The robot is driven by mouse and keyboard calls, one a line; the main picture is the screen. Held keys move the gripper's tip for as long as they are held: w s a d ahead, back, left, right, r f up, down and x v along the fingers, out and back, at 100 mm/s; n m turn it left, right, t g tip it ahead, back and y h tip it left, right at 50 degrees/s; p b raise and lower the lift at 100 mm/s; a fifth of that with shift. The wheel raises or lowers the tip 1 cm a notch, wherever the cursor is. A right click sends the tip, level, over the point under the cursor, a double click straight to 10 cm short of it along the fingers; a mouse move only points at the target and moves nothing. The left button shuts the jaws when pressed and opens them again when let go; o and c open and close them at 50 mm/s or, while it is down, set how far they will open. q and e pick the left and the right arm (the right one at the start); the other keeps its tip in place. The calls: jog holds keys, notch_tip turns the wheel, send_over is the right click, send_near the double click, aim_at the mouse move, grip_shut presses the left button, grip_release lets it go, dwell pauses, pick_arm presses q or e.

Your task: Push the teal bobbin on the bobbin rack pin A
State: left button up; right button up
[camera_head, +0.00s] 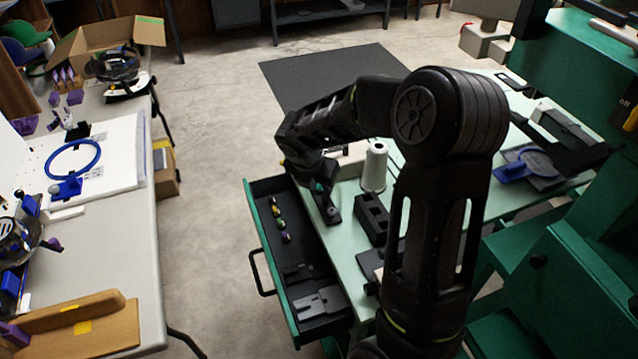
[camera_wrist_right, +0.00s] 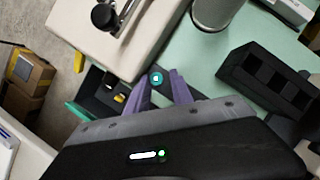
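The teal bobbin (camera_wrist_right: 157,78) is a small ring with a light centre, seen between the purple fingertips in the right wrist view. In the head view, a bit of teal (camera_head: 317,187) shows at the end of my right gripper (camera_head: 316,182). My right gripper (camera_wrist_right: 160,77) appears shut on the bobbin, its fingers close on both sides. Just below it in the head view is a narrow black piece with an upright peg, probably the bobbin rack (camera_head: 333,212). Most of it is hidden by the gripper, and I cannot make out pin A. My left gripper is not in view.
An open drawer (camera_head: 262,228) with small colored bobbins is left of the green table. A white thread cone (camera_head: 374,167) and a black slotted block (camera_head: 371,216) stand right of the gripper. A pale machine with a black knob (camera_wrist_right: 104,17) is close by in the wrist view.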

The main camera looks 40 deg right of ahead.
jog(key=shift+w+a+r, duration=0.1)
jog(key=shift+w+a, duration=0.15)
jog(key=shift+w, duration=0.05)
jog(key=shift+a+r, duration=0.15)
jog(key=shift+r, duration=0.35)
jog(key=v, duration=0.6)
jog(key=shift+s+r, duration=0.25)
jog(key=shift+s, duration=0.15)
jog(key=shift+f, duration=0.1)
